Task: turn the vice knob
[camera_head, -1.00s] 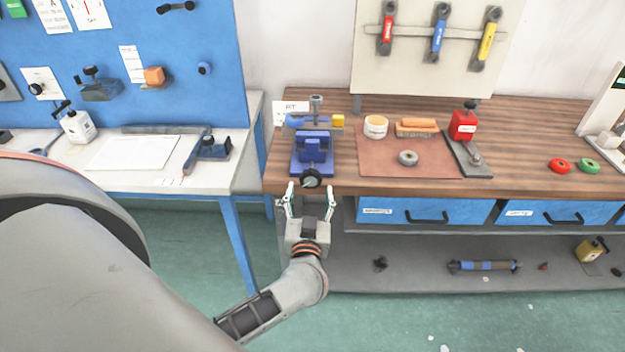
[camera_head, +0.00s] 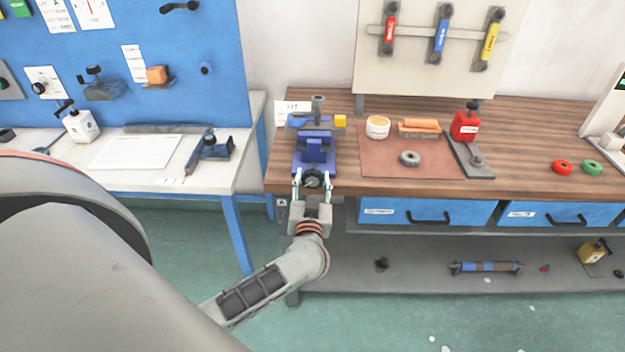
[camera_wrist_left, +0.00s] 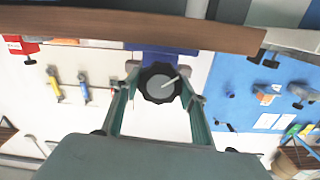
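The blue vice (camera_head: 315,150) stands at the left front of the wooden bench. Its round black knob (camera_head: 313,180) faces the front edge, with a pale line across its grey face. My left gripper (camera_head: 313,184) reaches up from below and in front, with one finger on each side of the knob. In the left wrist view the knob (camera_wrist_left: 160,84) sits between the fingertips, which appear to touch its rim on both sides. The fingers partly cover the knob's sides. My right gripper is in neither view.
A brown mat (camera_head: 385,165) right of the vice holds a white tub (camera_head: 377,128), an orange block (camera_head: 418,127) and a grey ring (camera_head: 409,158). Blue drawers (camera_head: 450,212) lie below the bench edge, right of my gripper. A white table (camera_head: 235,160) stands left.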

